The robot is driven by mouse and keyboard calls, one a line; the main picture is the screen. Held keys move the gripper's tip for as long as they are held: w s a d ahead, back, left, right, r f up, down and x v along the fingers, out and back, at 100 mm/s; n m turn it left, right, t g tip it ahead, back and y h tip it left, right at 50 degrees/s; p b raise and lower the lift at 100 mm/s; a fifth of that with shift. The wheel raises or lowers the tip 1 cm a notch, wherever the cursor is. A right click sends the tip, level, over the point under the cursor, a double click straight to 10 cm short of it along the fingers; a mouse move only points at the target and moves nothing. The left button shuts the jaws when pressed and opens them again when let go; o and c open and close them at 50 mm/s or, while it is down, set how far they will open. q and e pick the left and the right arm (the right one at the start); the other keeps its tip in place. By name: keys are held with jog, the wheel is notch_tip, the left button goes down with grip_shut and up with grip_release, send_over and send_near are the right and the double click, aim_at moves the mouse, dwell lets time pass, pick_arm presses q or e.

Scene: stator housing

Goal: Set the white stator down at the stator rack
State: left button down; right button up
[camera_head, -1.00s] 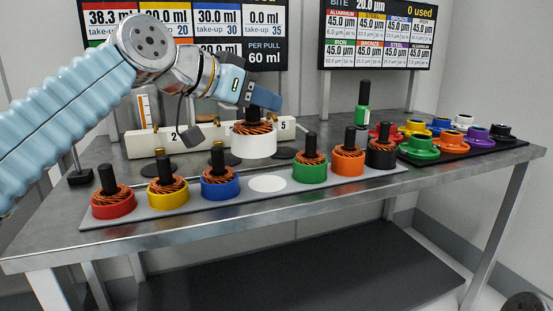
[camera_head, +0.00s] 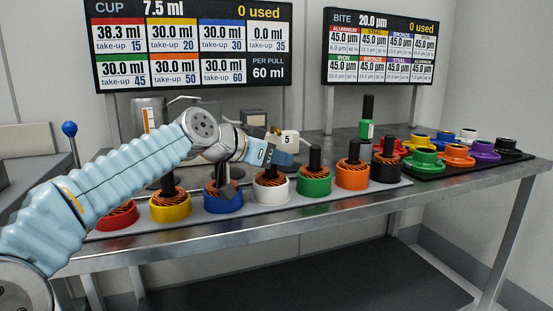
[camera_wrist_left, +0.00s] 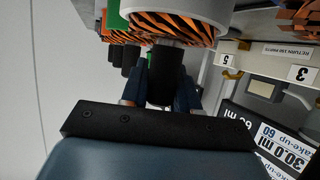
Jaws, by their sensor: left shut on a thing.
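The white stator (camera_head: 271,190), a white ring with copper windings and a black shaft, is in the row on the grey stator rack (camera_head: 394,186), between the blue stator (camera_head: 223,199) and the green stator (camera_head: 314,186). It looks upright and at the height of its neighbours; whether its base touches the rack I cannot tell. My left gripper (camera_head: 274,158) is shut on its shaft from above. In the left wrist view, the gripper's dark fingers (camera_wrist_left: 162,85) stand on both sides of the black shaft, below the white ring (camera_wrist_left: 205,10).
Yellow (camera_head: 170,206), red (camera_head: 115,217), orange (camera_head: 352,177) and black (camera_head: 386,170) stators share the rack. A pale block marked 5 (camera_head: 287,139) stands behind.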

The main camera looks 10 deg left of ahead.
pick_arm(q)
jog(key=shift+r, duration=0.15)
jog(key=c, duration=0.8)
grip_release()
jog(key=shift+f, duration=0.2)
jog(key=shift+c, duration=0.2)
jog(key=shift+r, duration=0.3)
jog(key=b+v, duration=0.1)
jog(key=v, duration=1.1)
jog(key=shift+f, duration=0.25)
